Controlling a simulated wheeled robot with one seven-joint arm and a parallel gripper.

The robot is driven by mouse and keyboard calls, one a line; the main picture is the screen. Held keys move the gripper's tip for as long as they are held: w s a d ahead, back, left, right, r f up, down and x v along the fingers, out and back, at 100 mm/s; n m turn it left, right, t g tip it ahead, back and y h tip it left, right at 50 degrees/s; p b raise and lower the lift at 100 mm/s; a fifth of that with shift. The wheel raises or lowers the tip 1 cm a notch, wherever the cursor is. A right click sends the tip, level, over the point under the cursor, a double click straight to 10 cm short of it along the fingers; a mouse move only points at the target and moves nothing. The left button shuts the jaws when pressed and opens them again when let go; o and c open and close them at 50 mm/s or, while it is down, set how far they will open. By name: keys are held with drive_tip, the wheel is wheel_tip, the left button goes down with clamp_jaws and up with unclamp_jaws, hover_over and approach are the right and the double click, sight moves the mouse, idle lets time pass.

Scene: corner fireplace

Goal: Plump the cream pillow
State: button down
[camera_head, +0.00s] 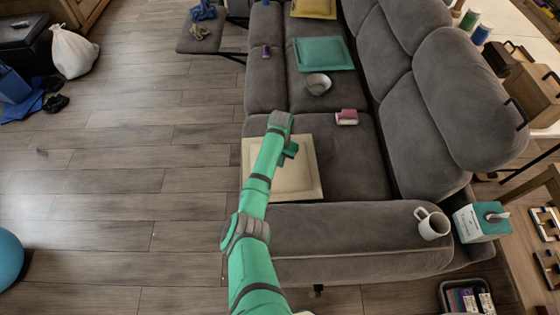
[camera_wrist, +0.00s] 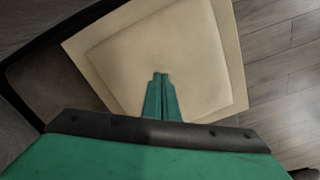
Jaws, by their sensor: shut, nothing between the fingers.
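The cream pillow (camera_head: 301,177) lies flat on the near seat of the grey sofa, partly behind my arm in the head view. In the wrist view the cream pillow (camera_wrist: 190,50) fills the middle, with a raised centre and a flat border. My gripper (camera_wrist: 160,76) is shut and empty, its fingertips in front of the pillow's middle. I cannot tell whether they touch it. In the head view my gripper (camera_head: 290,150) is over the pillow, mostly hidden by my wrist.
The sofa (camera_head: 340,225) also holds a pink block-like item (camera_head: 346,117), a metal bowl (camera_head: 318,84), a teal pillow (camera_head: 324,54) and a yellow pillow (camera_head: 313,8). A white mug (camera_head: 432,223) stands on the near armrest. The floor (camera_head: 120,170) left of the sofa is mostly clear.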

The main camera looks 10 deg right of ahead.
drive_tip(key=shift+f, duration=0.15)
drive_tip(key=shift+f, duration=1)
drive_tip(key=shift+w+d+r, duration=0.15)
drive_tip(key=shift+w+r, duration=0.45)
drive_tip(key=shift+w, duration=0.3)
drive_tip(key=shift+w+d+r, duration=0.15)
drive_tip(key=shift+w+r, duration=0.4)
drive_tip(key=shift+w, duration=0.35)
drive_tip(key=shift+f, duration=0.15)
drive_tip(key=shift+f, duration=1.05)
drive_tip(key=shift+w+d+r, duration=0.15)
drive_tip(key=shift+w+r, duration=0.45)
drive_tip(key=shift+w, duration=0.3)
drive_tip(key=shift+w+d+r, duration=0.1)
drive_tip(key=shift+w+r, duration=0.5)
drive_tip(key=shift+w, duration=0.25)
